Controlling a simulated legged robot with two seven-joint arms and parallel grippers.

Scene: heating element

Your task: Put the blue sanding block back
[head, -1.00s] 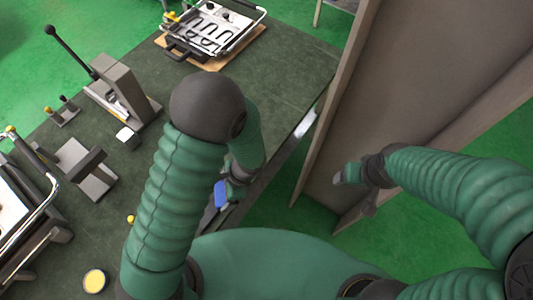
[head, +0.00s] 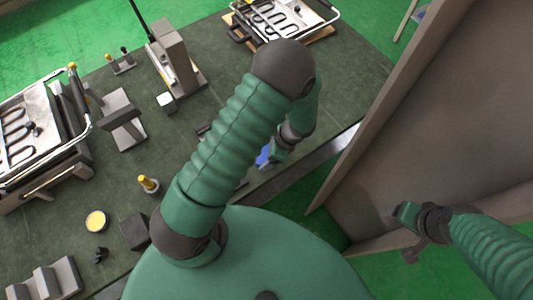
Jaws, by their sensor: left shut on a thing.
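The blue sanding block (head: 263,156) shows as a small blue patch at the table's front edge, partly hidden behind my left arm. My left gripper (head: 273,153) is shut on it. My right gripper (head: 404,214) is at the right, in front of the tall brown panel and far from the block. I cannot make out whether its fingers are open or shut.
A dark green table (head: 335,80) carries a heating-element frame (head: 285,22) at the back and another (head: 40,135) at the left. A grey lever press (head: 175,62), a yellow tin (head: 96,221) and a stepped grey block (head: 47,281) stand on it. The brown panel (head: 440,110) bounds the right side.

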